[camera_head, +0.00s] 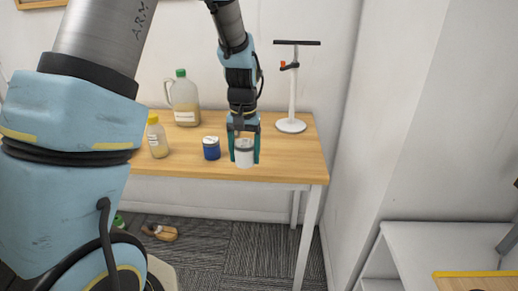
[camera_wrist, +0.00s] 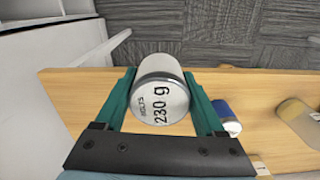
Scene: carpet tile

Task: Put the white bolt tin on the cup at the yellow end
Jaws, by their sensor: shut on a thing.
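The white bolt tin (camera_head: 244,158) is between the teal fingers of my gripper (camera_head: 244,150), over the front right part of the wooden table. In the wrist view the tin (camera_wrist: 160,95) is upside-on to the camera, its grey lid reading "BOLTS 230 g", with a finger against each side. My gripper (camera_wrist: 160,110) is shut on it. I cannot tell whether the tin's base touches the table. No cup at a yellow end is clearly visible. A wooden piece with a yellow edge (camera_head: 478,273) shows partly at the lower right, cut off by the frame.
A blue tin (camera_head: 211,149) stands just left of my gripper. A yellow-capped bottle (camera_head: 157,138) and a green-capped jug (camera_head: 185,100) stand further left. A white stand (camera_head: 291,126) is behind right. A white shelf unit (camera_head: 420,240) is right, across a floor gap.

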